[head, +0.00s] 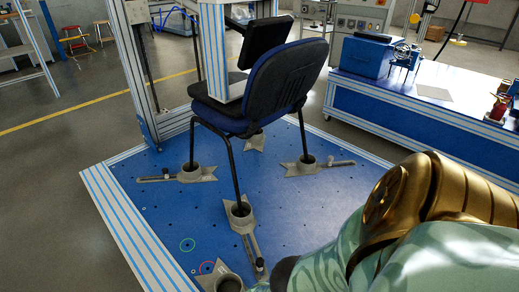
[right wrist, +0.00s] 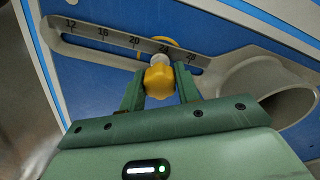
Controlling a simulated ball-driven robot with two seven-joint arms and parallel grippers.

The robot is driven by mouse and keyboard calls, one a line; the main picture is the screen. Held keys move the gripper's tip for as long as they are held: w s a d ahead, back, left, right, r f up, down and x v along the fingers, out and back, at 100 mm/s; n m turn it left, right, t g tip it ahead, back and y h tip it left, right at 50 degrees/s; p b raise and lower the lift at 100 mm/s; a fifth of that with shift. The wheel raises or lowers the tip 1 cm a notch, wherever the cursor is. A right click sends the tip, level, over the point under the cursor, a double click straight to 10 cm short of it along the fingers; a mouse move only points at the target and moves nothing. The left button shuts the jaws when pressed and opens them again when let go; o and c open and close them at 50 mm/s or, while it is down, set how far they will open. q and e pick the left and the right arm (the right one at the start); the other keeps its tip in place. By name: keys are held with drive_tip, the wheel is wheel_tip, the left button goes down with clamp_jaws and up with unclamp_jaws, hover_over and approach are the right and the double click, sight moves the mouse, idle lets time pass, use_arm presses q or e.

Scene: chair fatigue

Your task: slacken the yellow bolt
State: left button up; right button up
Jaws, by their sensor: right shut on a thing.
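The yellow bolt (right wrist: 159,84) shows in the right wrist view, its lobed head below a pale round washer or shaft at the slotted arm. The slotted arm (right wrist: 100,37) is grey with a scale running from 12 to 28; the bolt is between 20 and 28. A round grey cup (right wrist: 268,90) joins the arm at its right end. My right gripper (right wrist: 160,78) is shut on the bolt, one green finger on each side. In the head view my right arm hides the gripper and bolt. My left gripper is in neither view.
A dark blue chair (head: 285,80) stands on the blue platform (head: 150,205) with its legs in grey cups. A nearer clamp (head: 228,280) is at the bottom edge. A blue-topped bench (head: 385,105) stands at the right. Open floor lies at the left.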

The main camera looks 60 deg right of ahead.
drive_tip(key=shift+n, duration=1.2)
drive_tip(key=o, duration=0.6)
